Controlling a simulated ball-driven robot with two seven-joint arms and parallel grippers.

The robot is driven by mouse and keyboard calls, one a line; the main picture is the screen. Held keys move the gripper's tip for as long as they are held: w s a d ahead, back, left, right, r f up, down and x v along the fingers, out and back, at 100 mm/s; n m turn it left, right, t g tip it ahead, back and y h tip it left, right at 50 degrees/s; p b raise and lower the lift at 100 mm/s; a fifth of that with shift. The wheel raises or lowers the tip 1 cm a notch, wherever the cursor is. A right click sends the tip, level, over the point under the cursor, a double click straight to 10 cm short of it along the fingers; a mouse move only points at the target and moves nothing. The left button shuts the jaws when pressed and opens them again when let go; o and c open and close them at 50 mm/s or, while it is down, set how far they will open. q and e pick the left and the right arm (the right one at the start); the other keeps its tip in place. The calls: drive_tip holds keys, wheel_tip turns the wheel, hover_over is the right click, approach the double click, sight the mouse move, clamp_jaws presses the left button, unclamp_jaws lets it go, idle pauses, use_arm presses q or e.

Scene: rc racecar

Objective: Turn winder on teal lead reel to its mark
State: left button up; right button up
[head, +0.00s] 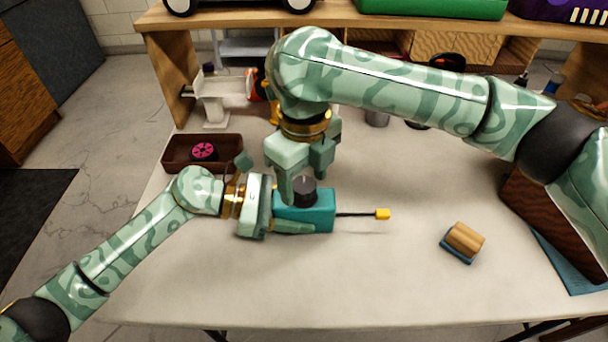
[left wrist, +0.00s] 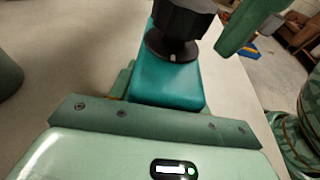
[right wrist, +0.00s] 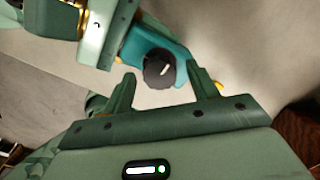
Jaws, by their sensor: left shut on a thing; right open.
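The teal lead reel (head: 318,219) is a box on the table with a dark round winder (head: 304,192) on top. A thin black lead with a yellow end (head: 382,214) runs out to its right. My left gripper (head: 297,213) is shut on the reel body from the left. The left wrist view shows the teal body (left wrist: 168,82), the winder (left wrist: 182,22) and a small pale mark at its base. My right gripper (head: 306,176) is open and points down at the winder.
A brown tray (head: 172,152) with a pink wheel (head: 204,151) stands behind left. A wooden block with a blue base (head: 463,242) lies at right. A shelf (head: 205,19) spans the back. The front of the table is clear.

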drive_tip(key=c, duration=1)
drive_tip(key=shift+m, duration=0.3)
